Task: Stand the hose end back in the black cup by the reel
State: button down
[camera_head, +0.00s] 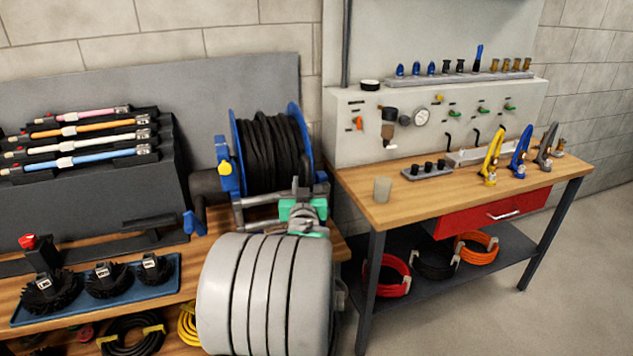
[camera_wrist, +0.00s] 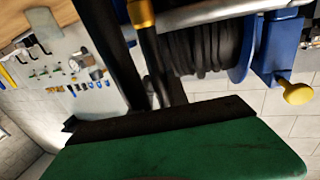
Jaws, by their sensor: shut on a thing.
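The hose reel (camera_head: 268,150) has blue side plates and wound black hose; it also fills the upper middle of the wrist view (camera_wrist: 205,50). My gripper (camera_head: 298,195), with green parts, is in front of the reel's lower right side. It is shut on the hose end (camera_wrist: 150,45), a dark tube with a brass collar at the top of the wrist view. The grip itself is mostly hidden behind my green and black gripper part. A dark cylinder (camera_head: 206,184) left of the reel may be the black cup; its opening is not clear.
My grey arm covers the bench front below the reel. A blue tray (camera_head: 100,312) with several black brushes lies at lower left. A wooden workbench (camera_head: 400,205) with a clear cup (camera_head: 382,189) stands to the right. A yellow knob (camera_wrist: 298,93) juts out by the reel.

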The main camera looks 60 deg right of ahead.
jog(key=s+d+f+g+b, duration=0.1)
jog(key=s+d+f+b, duration=0.1)
jog(key=s+f, duration=0.1)
jog(key=shift+d+f+b, duration=0.25)
jog(key=shift+f+b, duration=0.1)
jog(key=shift+f, duration=0.5)
jog(key=shift+s+a+b, duration=0.1)
jog(key=shift+a+b, duration=0.15)
jog(key=shift+b, duration=0.1)
jog(key=shift+f, duration=0.1)
dwell(0.5)
